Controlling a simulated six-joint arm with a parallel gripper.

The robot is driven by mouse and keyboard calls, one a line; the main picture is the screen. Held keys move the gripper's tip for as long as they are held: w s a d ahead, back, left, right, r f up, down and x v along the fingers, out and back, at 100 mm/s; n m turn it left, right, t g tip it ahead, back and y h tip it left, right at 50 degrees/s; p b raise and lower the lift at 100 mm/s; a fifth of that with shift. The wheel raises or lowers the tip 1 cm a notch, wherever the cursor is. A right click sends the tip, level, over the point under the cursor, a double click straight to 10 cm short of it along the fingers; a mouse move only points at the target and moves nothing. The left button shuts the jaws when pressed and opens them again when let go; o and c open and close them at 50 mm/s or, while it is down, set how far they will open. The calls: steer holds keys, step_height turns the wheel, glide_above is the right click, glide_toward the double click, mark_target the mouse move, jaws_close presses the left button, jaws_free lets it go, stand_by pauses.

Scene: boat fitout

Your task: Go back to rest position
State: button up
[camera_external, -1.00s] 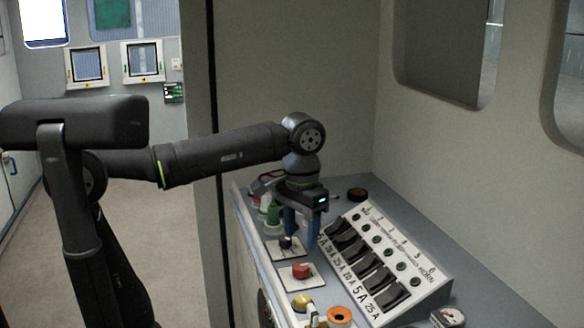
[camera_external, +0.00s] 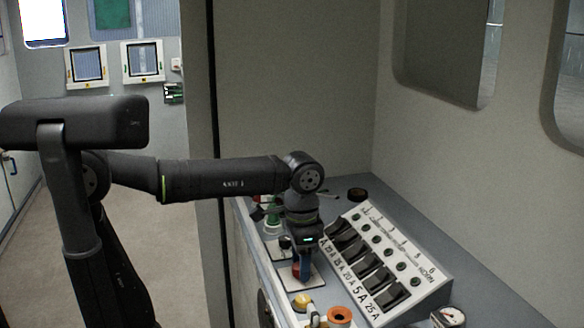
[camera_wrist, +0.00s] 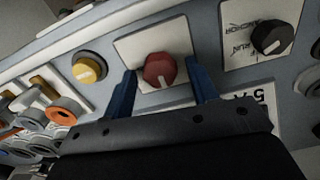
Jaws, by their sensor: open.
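My gripper (camera_external: 303,262) is low over the console, with its blue fingers pointing down at the red knob (camera_external: 296,268). In the wrist view the fingers of my gripper (camera_wrist: 160,84) are spread apart, one on each side of the red knob (camera_wrist: 160,70). A gap shows between the knob and the right finger; the left finger is very near the knob. The knob sits on a white plate (camera_wrist: 135,45). In the external view the gripper partly hides the knob.
A black knob (camera_wrist: 272,37) and a yellow button (camera_wrist: 88,68) flank the red knob. A sloped switch panel (camera_external: 415,262) stands close to the right of my gripper. An orange ring (camera_external: 340,316) lies nearer the front. A wall (camera_external: 290,90) rises behind the console.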

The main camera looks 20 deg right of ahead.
steer(key=m, duration=1.1)
stand_by(0.3)
steer(key=o, duration=1)
steer(key=shift+o, duration=0.2)
steer(key=w+d+r+m+t, duration=0.1)
steer(key=w+r+m+t, duration=0.1)
steer(key=w+r, duration=0.4)
step_height(320, 180, up, 2)
steer(key=shift+w+d+m, duration=0.15)
steer(key=shift+w+m, duration=0.1)
steer(key=shift+m, duration=0.35)
steer(key=w+a+r+m+t, duration=0.2)
steer(key=w+r+m+t, duration=0.1)
steer(key=w+r, duration=0.55)
steer(key=s+x, duration=0.1)
steer(key=x, duration=0.7)
steer(key=shift+d+f, duration=0.15)
steer(key=shift+f, duration=0.1)
